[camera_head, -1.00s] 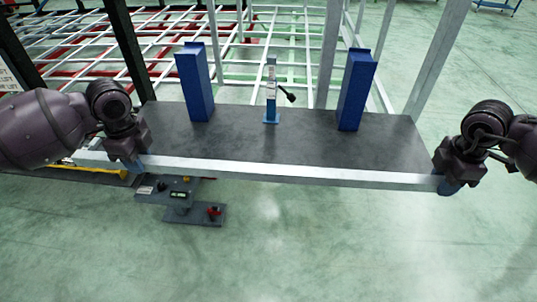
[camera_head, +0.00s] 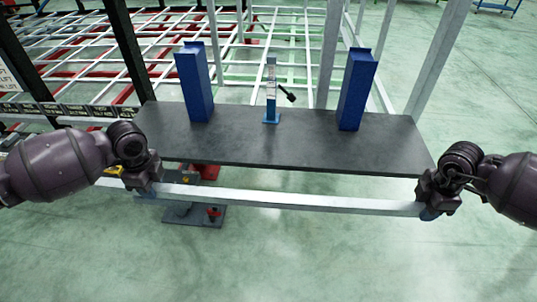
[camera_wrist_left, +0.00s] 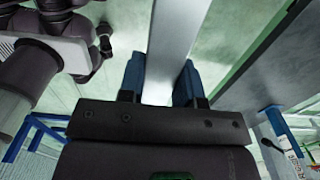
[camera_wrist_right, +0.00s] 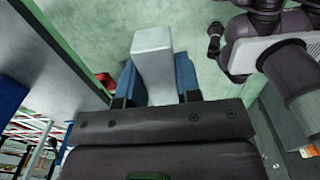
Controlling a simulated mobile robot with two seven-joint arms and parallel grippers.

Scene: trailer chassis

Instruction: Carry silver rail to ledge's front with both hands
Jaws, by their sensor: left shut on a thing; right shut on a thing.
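The silver rail (camera_head: 285,198) is a long straight bar held across the front of the dark grey ledge (camera_head: 270,150), nearer to me than its front edge. In the head view a strip of floor shows between rail and ledge along most of its length. My left gripper (camera_head: 150,189) is shut on the rail near its left end; the rail also shows between blue fingers in the left wrist view (camera_wrist_left: 172,50). My right gripper (camera_head: 428,212) is shut on the rail near its right end, which shows in the right wrist view (camera_wrist_right: 153,60).
Two blue blocks (camera_head: 195,85) (camera_head: 356,90) and a blue-footed clamp with a black handle (camera_head: 271,92) stand on the ledge. Grey posts (camera_head: 440,60) rise behind. A low grey fixture (camera_head: 195,214) is below the rail at left. Green floor in front is clear.

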